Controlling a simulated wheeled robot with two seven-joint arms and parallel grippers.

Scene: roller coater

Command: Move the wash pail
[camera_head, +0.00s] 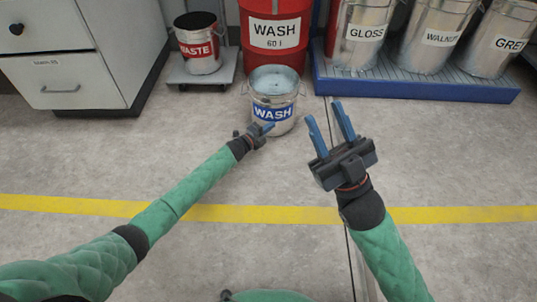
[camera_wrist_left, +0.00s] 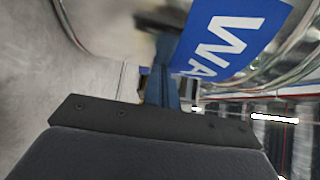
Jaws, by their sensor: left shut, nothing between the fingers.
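The wash pail (camera_head: 274,97) is a metal bucket with a blue WASH label, upright on the floor in front of a red drum. Pale bluish liquid seems to show inside its rim. My left gripper (camera_head: 263,129) is shut and empty, low at the pail's near side, overlapping its lower label edge in the head view. In the left wrist view the pail's blue label (camera_wrist_left: 228,38) is very close beside the fingers (camera_wrist_left: 164,80); contact cannot be told. My right gripper (camera_head: 323,111) is open and empty, above the floor right of the pail.
The red WASH drum (camera_head: 276,38) stands right behind the pail. A WASTE pail (camera_head: 198,50) sits on a grey platform (camera_head: 180,76) at left. A blue pallet (camera_head: 420,88) with several labelled pails is at right. A cabinet (camera_head: 55,75) stands far left. Floor around the yellow line (camera_head: 240,214) is clear.

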